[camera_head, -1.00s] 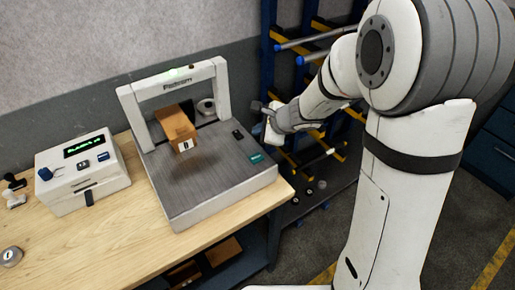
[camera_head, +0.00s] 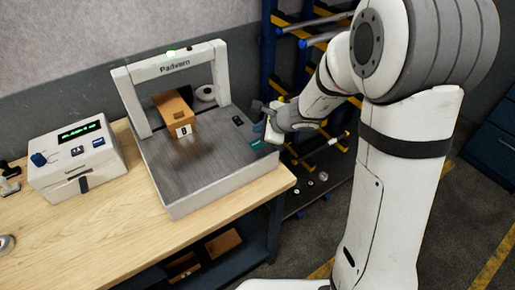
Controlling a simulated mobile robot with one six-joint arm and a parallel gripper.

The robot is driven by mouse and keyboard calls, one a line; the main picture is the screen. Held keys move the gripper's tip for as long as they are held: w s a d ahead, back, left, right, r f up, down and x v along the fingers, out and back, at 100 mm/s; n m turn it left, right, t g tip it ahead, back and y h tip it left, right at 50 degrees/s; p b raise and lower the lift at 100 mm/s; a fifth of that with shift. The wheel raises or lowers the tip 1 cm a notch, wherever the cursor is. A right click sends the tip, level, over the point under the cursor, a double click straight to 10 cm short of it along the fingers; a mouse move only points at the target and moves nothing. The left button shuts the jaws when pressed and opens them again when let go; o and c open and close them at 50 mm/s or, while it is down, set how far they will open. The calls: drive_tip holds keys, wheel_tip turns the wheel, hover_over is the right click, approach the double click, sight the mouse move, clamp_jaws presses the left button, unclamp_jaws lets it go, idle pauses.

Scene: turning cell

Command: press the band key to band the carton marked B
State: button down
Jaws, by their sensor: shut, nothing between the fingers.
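The carton marked B (camera_head: 180,124) is brown with a white label. It sits on the grey bed of the banding machine (camera_head: 188,172), partly under the white arch. A teal key (camera_head: 257,144) is at the right side of the bed, and a small dark key (camera_head: 238,120) lies behind it. Their markings are too small to read, so I cannot tell which is the band key. My gripper (camera_head: 262,112) is shut and empty, at the machine's right edge close to both keys. I cannot tell whether it touches anything.
A white box with a green display (camera_head: 78,165) stands at the left on the wooden table (camera_head: 125,222). A blue rack with rollers (camera_head: 270,60) stands behind my arm. The table front is clear. Small cartons (camera_head: 222,243) lie on a shelf below.

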sight(259, 145)
drive_tip(key=shift+f+b, duration=1.3)
drive_tip(key=shift+f, duration=0.25)
drive_tip(key=shift+f, duration=0.15)
idle(0.7)
drive_tip(key=shift+f+b, duration=0.3)
drive_tip(key=shift+b, duration=0.35)
drive_tip(key=shift+f+b, duration=0.4)
drive_tip(key=shift+b, duration=0.15)
idle(0.4)
idle(0.3)
drive_tip(key=shift+r+p, duration=0.65)
drive_tip(key=shift+r, duration=0.2)
wheel_tip(259, 145, up, 5)
drive_tip(key=p, duration=0.4)
